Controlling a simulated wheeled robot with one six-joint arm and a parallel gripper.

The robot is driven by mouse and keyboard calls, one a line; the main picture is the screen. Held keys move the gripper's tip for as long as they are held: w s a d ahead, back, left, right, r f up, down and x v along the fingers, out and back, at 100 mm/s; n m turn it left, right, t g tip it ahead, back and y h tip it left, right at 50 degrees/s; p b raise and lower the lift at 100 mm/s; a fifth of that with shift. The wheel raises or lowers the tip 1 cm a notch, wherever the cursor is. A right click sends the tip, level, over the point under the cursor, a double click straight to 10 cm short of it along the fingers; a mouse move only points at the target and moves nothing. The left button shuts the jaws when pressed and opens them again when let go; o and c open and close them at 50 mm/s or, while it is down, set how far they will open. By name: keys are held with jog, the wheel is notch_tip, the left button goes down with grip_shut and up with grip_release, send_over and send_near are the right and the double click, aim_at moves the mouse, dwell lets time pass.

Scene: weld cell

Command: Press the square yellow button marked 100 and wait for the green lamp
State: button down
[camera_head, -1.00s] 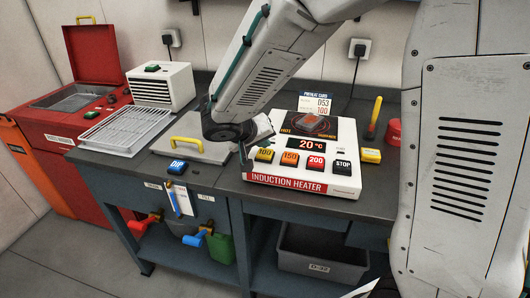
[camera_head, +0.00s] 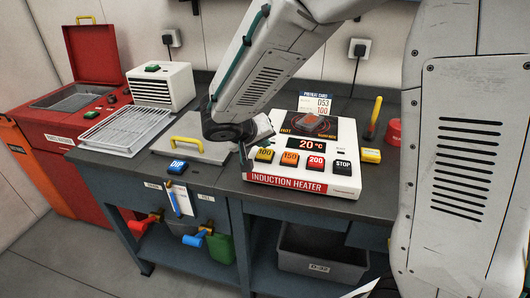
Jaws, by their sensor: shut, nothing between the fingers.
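The induction heater (camera_head: 262,178) is a white box with a red label on the bench. Its display (camera_head: 307,144) reads 20 °C. Along its front sit the square yellow button marked 100 (camera_head: 264,156), an orange 150 button (camera_head: 289,159), a red 200 button (camera_head: 316,163) and a black STOP button (camera_head: 342,168). My gripper (camera_head: 247,150) is shut and empty, pointing down at the heater's left edge, just left of and behind the yellow button. The arm partly hides it, and I cannot tell whether it touches anything. No lit green lamp shows on the heater.
A card (camera_head: 316,103) reading D53 and 100 stands behind the heater's plate. A grey lidded box with a yellow handle (camera_head: 186,143) and a blue button (camera_head: 177,166) are left of the heater. A yellow block (camera_head: 371,155) lies to the right.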

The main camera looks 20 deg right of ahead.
aim_at(263, 154)
jog(key=shift+f, duration=0.1)
jog(key=shift+f, duration=0.35)
jog(key=shift+f, duration=0.5)
dwell(0.9)
jog(key=shift+r, duration=0.95)
jog(key=shift+r, duration=0.1)
jog(key=shift+r, duration=2.4)
